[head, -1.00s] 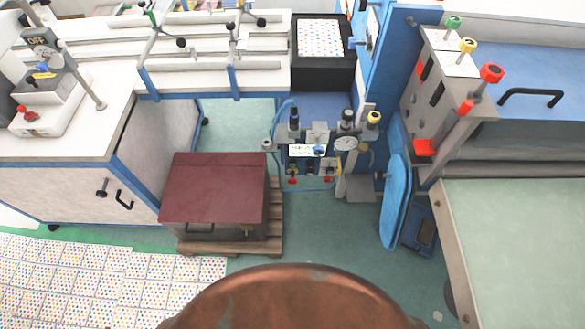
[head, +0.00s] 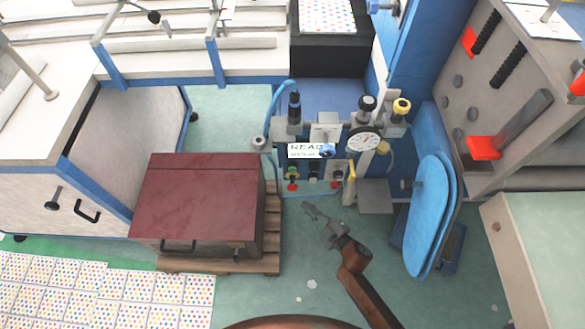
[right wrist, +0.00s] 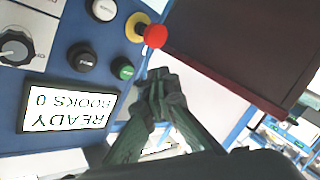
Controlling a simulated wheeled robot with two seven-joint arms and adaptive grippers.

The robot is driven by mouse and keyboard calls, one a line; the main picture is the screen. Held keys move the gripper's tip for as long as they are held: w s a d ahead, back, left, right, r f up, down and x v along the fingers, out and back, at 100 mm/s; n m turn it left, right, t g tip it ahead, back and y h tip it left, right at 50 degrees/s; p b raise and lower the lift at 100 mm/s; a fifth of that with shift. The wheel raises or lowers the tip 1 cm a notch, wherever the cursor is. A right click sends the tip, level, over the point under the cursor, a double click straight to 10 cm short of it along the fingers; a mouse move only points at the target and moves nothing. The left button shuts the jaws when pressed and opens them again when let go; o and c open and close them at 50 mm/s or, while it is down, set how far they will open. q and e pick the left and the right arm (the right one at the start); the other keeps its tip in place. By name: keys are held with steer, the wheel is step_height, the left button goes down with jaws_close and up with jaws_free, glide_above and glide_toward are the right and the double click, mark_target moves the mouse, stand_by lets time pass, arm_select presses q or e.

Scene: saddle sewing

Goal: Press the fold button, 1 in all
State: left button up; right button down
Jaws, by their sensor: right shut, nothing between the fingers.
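The control panel (right wrist: 45,75) of the machine fills the left of the right wrist view, upside down. Its lit display (right wrist: 68,108) reads READY, BOOKS 0. Near it are a dark button (right wrist: 83,57), a green button (right wrist: 122,68), a white button (right wrist: 103,10) and a red stop knob on yellow (right wrist: 150,30). Their small labels are too unclear to tell which is the fold button. My right gripper (right wrist: 160,85) is shut and empty, its tips beside the green button in that view. In the head view the right gripper (head: 312,210) is below the display (head: 305,151). My left gripper is out of view.
A dark red box (head: 200,195) on a wooden pallet (head: 272,230) stands left of the right gripper. A blue oval pad (head: 428,215) stands to the right. Patterned sheets (head: 100,290) cover the floor at lower left. Green floor (head: 300,270) is open around the arm.

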mark_target(292, 169)
arm_select(q)
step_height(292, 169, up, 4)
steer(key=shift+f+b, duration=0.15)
steer(key=shift+b, duration=0.55)
arm_select(e)
steer(key=a+r+n+y, duration=0.2)
steer(key=a+r, duration=0.2)
steer(key=a, duration=0.1)
steer(key=shift+w+n, duration=0.25)
steer(key=shift+n, duration=0.05)
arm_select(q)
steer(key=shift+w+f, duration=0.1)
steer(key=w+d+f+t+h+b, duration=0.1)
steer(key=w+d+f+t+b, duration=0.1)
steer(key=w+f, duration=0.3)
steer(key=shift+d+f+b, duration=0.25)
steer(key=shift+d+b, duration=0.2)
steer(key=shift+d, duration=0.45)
arm_select(e)
steer(key=w, duration=0.8)
steer(key=shift+w, duration=0.4)
steer(key=shift+w, duration=0.1)
steer(key=shift+w, duration=0.35)
